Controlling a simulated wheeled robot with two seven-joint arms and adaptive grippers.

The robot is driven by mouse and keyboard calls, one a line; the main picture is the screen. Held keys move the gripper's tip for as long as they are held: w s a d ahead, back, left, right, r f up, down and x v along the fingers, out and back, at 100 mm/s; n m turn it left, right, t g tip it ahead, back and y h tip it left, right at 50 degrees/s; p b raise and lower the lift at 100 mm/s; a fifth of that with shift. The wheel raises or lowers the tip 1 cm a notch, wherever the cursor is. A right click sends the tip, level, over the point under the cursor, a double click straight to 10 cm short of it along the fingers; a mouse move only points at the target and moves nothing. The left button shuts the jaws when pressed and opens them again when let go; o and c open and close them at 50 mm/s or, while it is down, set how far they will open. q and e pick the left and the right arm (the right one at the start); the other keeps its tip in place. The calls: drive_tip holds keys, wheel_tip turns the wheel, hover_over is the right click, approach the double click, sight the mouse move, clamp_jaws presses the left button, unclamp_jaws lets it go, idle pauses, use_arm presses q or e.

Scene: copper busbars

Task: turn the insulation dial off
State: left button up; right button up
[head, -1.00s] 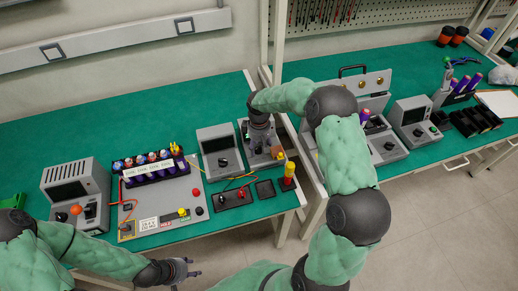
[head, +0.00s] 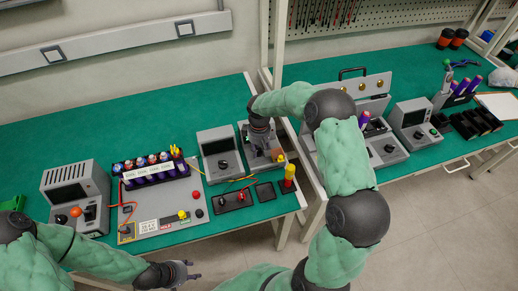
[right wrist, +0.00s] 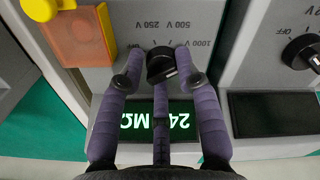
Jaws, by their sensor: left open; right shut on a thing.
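The black insulation dial (right wrist: 161,65) is on the grey face of the tester (right wrist: 215,18) in the right wrist view, with upside-down 250 V, 500 V and 1000 V marks around it. My right gripper (right wrist: 161,78) is shut on the dial, its purple fingers on either side. A lit green display (right wrist: 157,122) below reads about 24 MΩ, upside down and partly behind the fingers. In the head view my right gripper (head: 262,135) is over the tester (head: 270,160), hiding the dial. My left gripper (head: 182,272) is open and empty in front of the bench edge.
A yellow part and orange block (right wrist: 78,35) sit beside the tester's dial. Another grey meter (head: 220,150) with a dial stands left of it. A grey panel (head: 160,215) with cells and wires lies further left on the green bench.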

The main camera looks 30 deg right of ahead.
drive_tip(key=n+p, duration=0.2)
drive_tip(key=n, duration=0.1)
drive_tip(key=n+p, duration=0.1)
drive_tip(key=n, duration=0.1)
drive_tip(key=shift+s+f, duration=0.1)
drive_tip(key=shift+s, duration=0.15)
drive_tip(key=n+p, duration=0.3)
drive_tip(key=n, duration=0.3)
drive_tip(key=shift+n+p, duration=0.3)
drive_tip(key=shift+p, duration=0.05)
drive_tip(key=n+p, duration=0.1)
drive_tip(key=n, duration=0.2)
drive_tip(key=shift+n+p, duration=0.35)
drive_tip(key=shift+n, duration=0.05)
drive_tip(key=n+p, duration=0.1)
drive_tip(key=n, duration=0.2)
drive_tip(key=shift+w+n+p, duration=0.15)
drive_tip(key=shift+n+p, duration=0.15)
drive_tip(key=n+p, duration=0.1)
drive_tip(key=n, duration=0.2)
drive_tip(key=shift+w+d, duration=0.1)
drive_tip(key=shift+w, duration=0.05)
clamp_jaws()
drive_tip(key=shift+w+n+p, duration=0.15)
drive_tip(key=shift+n+p, duration=0.25)
drive_tip(key=shift+n, duration=0.4)
drive_tip(key=shift+d, duration=0.1)
